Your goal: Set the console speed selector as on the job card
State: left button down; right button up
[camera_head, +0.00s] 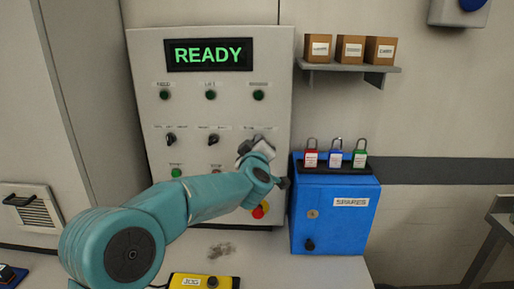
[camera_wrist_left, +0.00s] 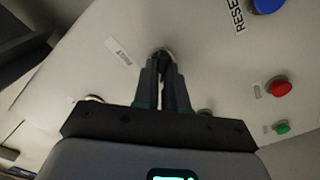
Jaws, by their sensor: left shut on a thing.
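The console (camera_head: 140,90) is a pale upright panel with a display (camera_head: 209,54) reading READY. Its middle row has two dark selector knobs in sight, a left one (camera_head: 171,138) and a middle one (camera_head: 213,139). My left gripper (camera_head: 256,146) covers the right-hand place in that row. In the left wrist view its fingers (camera_wrist_left: 164,60) are shut on a small round knob (camera_wrist_left: 162,52) on the panel. The knob's pointer and scale are hidden, and its label is too blurred to read. I cannot make out a job card. My right gripper is out of view.
Green lamps (camera_head: 210,95) line the panel above the selectors. A red stop button (camera_head: 260,210) sits below my wrist. A blue SPARES box (camera_head: 335,225) with padlocks stands close at the right. A yellow jog pendant (camera_head: 190,281) lies in front.

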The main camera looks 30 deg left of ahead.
pick_arm(q)
jog(key=shift+f, duration=0.1)
dwell(0.3)
jog(key=c, duration=1.2)
grip_release()
jog(key=shift+s+d, duration=0.1)
jog(key=shift+s, duration=0.05)
jog(key=b+v, duration=0.1)
jog(key=v, duration=1.5)
jog(key=shift+s, duration=0.15)
